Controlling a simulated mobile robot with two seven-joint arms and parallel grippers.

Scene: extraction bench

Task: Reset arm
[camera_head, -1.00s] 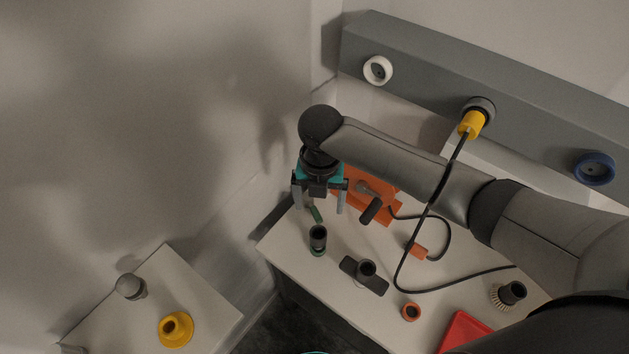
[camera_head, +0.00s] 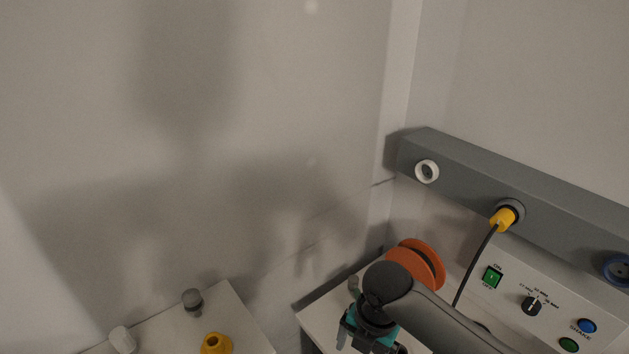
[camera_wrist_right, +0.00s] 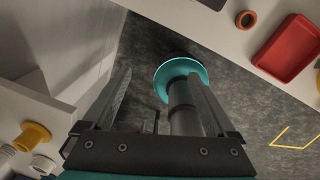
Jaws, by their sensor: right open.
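My right arm comes in from the bottom right of the head view, with its dark rounded wrist above the white bench. My right gripper (camera_head: 372,343) hangs below that wrist at the bottom edge, partly cut off. In the right wrist view its two fingers (camera_wrist_right: 160,82) are spread apart with nothing held between them. Beyond the fingers, dark floor and a teal disc with a grey column show, which look like part of my own body. My left gripper is in neither view.
An orange reel (camera_head: 416,262) stands behind my wrist. A grey rail (camera_head: 465,185) holds a yellow plug (camera_head: 503,218) with a black cable, above a control panel (camera_head: 548,300). A side table (camera_head: 235,318) carries a yellow part (camera_head: 215,343). A red tray (camera_wrist_right: 290,48) lies on the bench.

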